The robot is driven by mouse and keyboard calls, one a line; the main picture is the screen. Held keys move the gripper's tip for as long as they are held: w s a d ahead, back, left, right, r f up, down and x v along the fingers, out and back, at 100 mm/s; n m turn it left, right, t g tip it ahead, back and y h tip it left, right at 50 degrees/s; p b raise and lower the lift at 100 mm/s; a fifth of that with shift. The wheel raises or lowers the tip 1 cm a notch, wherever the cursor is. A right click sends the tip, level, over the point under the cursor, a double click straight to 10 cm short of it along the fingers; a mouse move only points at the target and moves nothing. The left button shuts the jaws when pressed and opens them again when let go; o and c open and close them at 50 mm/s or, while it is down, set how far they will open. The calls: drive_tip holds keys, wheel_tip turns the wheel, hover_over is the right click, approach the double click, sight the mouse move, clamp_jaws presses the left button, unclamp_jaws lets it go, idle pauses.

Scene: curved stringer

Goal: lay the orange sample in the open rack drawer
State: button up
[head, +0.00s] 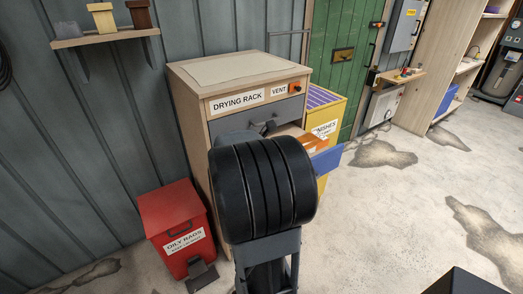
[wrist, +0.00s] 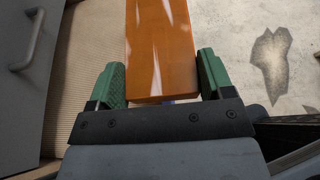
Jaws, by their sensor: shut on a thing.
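The orange sample (wrist: 162,50) is a glossy block with pale streaks. My gripper (wrist: 161,62) is shut on it, with a green pad at each side. In the head view part of the orange sample (head: 313,143) shows to the right of my dark arm link, which hides the gripper. The sample is in front of the drying rack (head: 205,128). A tan ribbed surface, seemingly the open drawer's bottom (wrist: 88,62), lies below and left of the sample in the wrist view. A blue panel (head: 328,160), perhaps the drawer's front, shows beside the sample. I cannot tell whether they touch.
A grey drawer front with a handle (wrist: 28,45) stands at the left of the wrist view. A red oily rags bin (head: 175,225) is left of the rack. A yellow bin (head: 325,118) is right of it. Concrete floor (head: 420,190) is open at the right.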

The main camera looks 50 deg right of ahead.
drive_tip(key=w+d+f, duration=0.2)
drive_tip(key=w+f, duration=0.1)
drive_tip(key=w+d+f, duration=0.2)
drive_tip(key=w+f, duration=0.1)
drive_tip(key=w, duration=0.1)
drive_tip(key=w+d+f, duration=0.3)
drive_tip(key=shift+w+p, duration=0.35)
drive_tip(key=shift+w+f, duration=0.2)
drive_tip(key=shift+f, duration=1.65)
